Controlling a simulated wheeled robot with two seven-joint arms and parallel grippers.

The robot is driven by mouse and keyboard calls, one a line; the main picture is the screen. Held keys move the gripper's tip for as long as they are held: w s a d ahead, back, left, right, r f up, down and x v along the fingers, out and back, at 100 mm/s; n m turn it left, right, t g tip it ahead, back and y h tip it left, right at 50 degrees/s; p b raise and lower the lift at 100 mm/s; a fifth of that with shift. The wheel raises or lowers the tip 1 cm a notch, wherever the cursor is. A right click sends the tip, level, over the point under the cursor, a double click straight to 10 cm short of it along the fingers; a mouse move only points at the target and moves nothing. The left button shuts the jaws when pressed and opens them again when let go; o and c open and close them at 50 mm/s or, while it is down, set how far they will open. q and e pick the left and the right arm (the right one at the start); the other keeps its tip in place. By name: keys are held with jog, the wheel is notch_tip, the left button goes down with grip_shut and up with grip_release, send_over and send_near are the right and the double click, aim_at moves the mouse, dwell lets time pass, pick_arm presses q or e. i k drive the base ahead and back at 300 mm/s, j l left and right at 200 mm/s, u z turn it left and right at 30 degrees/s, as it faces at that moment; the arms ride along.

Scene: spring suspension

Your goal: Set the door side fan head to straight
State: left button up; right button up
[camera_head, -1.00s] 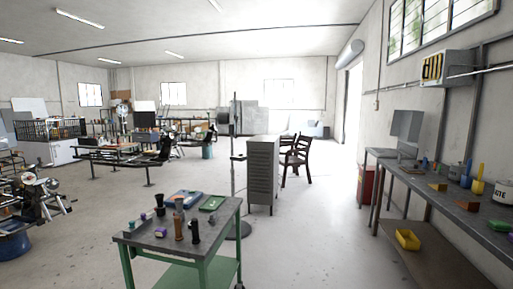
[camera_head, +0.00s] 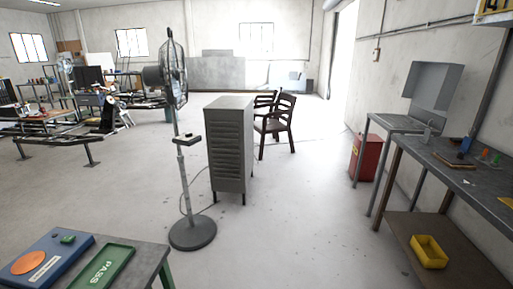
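A black pedestal fan stands on the floor left of the middle. Its fan head (camera_head: 172,76) is at the top of a thin grey pole, with the round cage seen nearly edge-on and facing right. The motor housing sticks out to the left of the cage. A small dark control box (camera_head: 187,140) sits partway down the pole, and the round base (camera_head: 192,233) rests on the floor. A bright doorway (camera_head: 340,60) opens at the back right. Neither of my grippers is in view.
A grey louvred cabinet (camera_head: 230,150) stands just right of the fan, with dark chairs (camera_head: 274,125) behind it. A green-legged table (camera_head: 148,252) is at the lower left, holding a PASS tray (camera_head: 103,268). A workbench (camera_head: 450,165) lines the right wall. Floor between is clear.

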aim_at(152, 75)
jog(key=i+u, duration=0.1)
jog(key=i, duration=0.4)
jog(key=i+l, duration=0.1)
jog(key=i, duration=0.4)
jog(key=i+u, duration=0.15)
jog(key=i, duration=0.35)
jog(key=i+l, duration=0.2)
jog(key=i, duration=0.3)
jog(key=i+l+u, duration=0.15)
jog(key=i, duration=0.35)
jog(key=i+l, duration=0.15)
jog(key=i, duration=0.35)
jog(key=j+u, duration=0.05)
